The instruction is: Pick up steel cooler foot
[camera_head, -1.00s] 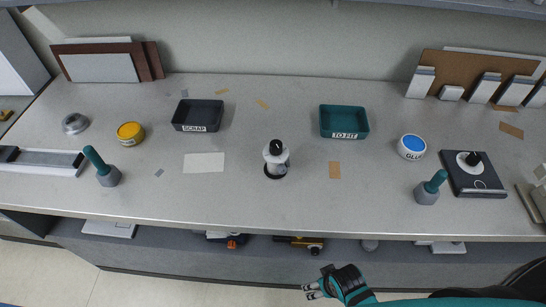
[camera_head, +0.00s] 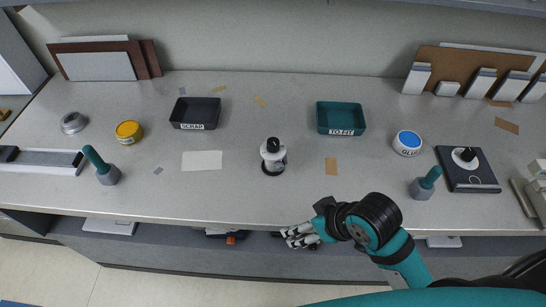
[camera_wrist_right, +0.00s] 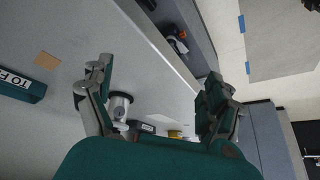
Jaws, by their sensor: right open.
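A round silver metal piece (camera_head: 73,122) lies at the far left of the counter, left of a yellow tin (camera_head: 128,131). It is the only thing that looks like a steel foot, but I cannot confirm that it is the cooler foot. My right gripper (camera_head: 290,237) is at the counter's front edge, below and right of centre in the head view, far from the silver piece. In the right wrist view its fingers (camera_wrist_right: 153,78) are spread, with nothing between them. My left gripper is not in view.
A black-and-white device (camera_head: 272,155) stands mid-counter. A black SCRAP tray (camera_head: 196,112) and a teal TO FIT tray (camera_head: 341,118) lie behind. Teal-handled tools (camera_head: 106,168) (camera_head: 425,184) stand left and right. A blue-lidded GLUE tub (camera_head: 407,143) is at right. The front middle counter is clear.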

